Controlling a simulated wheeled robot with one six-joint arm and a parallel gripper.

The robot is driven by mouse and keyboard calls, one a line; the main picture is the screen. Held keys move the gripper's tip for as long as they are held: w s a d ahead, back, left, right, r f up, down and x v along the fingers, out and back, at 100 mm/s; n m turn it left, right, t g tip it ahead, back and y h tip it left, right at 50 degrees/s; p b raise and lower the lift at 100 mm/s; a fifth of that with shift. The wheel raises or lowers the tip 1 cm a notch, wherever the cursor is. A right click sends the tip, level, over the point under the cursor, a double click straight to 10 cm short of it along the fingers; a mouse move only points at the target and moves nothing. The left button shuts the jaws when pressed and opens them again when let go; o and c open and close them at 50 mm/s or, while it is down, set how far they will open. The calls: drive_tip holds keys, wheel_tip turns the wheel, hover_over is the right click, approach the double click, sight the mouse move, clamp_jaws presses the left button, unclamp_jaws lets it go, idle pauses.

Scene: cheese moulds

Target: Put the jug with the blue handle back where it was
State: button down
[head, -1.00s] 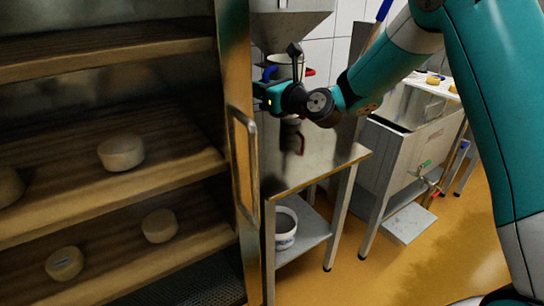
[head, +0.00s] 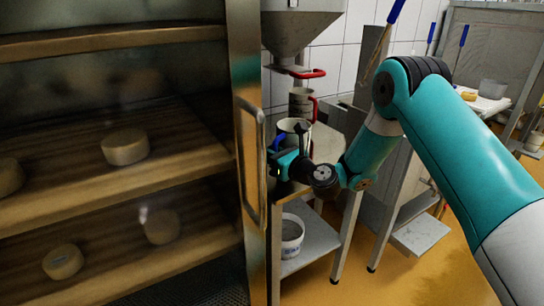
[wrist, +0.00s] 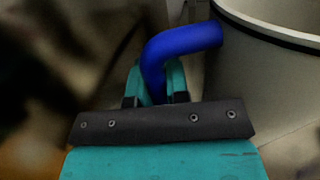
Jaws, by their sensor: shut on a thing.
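The jug with the blue handle (head: 297,127) is a pale, upright vessel near the steel table (head: 328,146), beside the cabinet's edge. My gripper (head: 284,154) is at its near side, shut on the blue handle. In the wrist view the blue handle (wrist: 182,42) runs down between my gripper's fingers (wrist: 156,88), and the jug's wall and dark-lined rim (wrist: 275,28) fill the right. My gripper hides the jug's base, so I cannot tell whether it touches the table.
A jug with a red handle (head: 301,102) stands just behind, below a steel hopper (head: 300,25) with a red lever (head: 312,73). A cabinet with wooden shelves and cheeses (head: 125,146) is close on the left, its door handle (head: 252,165) jutting out. A bucket (head: 291,235) sits on the lower shelf.

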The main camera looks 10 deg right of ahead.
drive_tip(key=shift+f, duration=0.15)
drive_tip(key=c, duration=1.1)
unclamp_jaws()
drive_tip(key=shift+r, duration=0.2)
drive_tip(key=b+v, duration=1)
drive_tip(key=v, duration=0.2)
drive_tip(key=shift+b, duration=0.35)
